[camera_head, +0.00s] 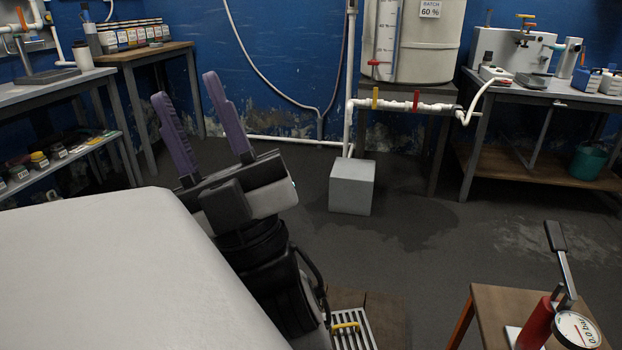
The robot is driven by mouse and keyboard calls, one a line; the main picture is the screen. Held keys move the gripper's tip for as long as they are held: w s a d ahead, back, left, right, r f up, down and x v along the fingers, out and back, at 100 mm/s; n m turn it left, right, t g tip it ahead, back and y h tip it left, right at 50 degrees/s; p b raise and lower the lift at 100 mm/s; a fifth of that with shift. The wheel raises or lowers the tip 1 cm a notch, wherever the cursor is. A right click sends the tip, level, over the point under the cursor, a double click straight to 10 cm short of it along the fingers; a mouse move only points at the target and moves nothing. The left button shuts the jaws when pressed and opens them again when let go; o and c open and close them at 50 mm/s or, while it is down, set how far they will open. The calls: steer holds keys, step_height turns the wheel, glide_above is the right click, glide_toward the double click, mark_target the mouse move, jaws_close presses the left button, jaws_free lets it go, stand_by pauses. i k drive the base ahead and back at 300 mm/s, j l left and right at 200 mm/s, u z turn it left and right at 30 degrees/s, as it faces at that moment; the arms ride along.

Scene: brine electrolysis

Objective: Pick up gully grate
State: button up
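The gully grate (365,336) is a pale slatted metal grate with a yellow bar-like piece on it. It lies low at the bottom edge of the view, beside a brown board-like surface. Its lower part is cut off by the frame and my arm stands close to its left side. My gripper (186,89) has two purple fingers, spread apart with nothing between them. It points up and away toward the back left, well above and to the left of the grate.
A small wooden table (497,305) with a red pump and gauge (577,330) stands at right front. Benches line left and right. The middle floor (430,240) is clear, with dark wet-looking patches.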

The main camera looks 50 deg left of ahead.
mark_target(356, 325)
steer(key=u, duration=1.2)
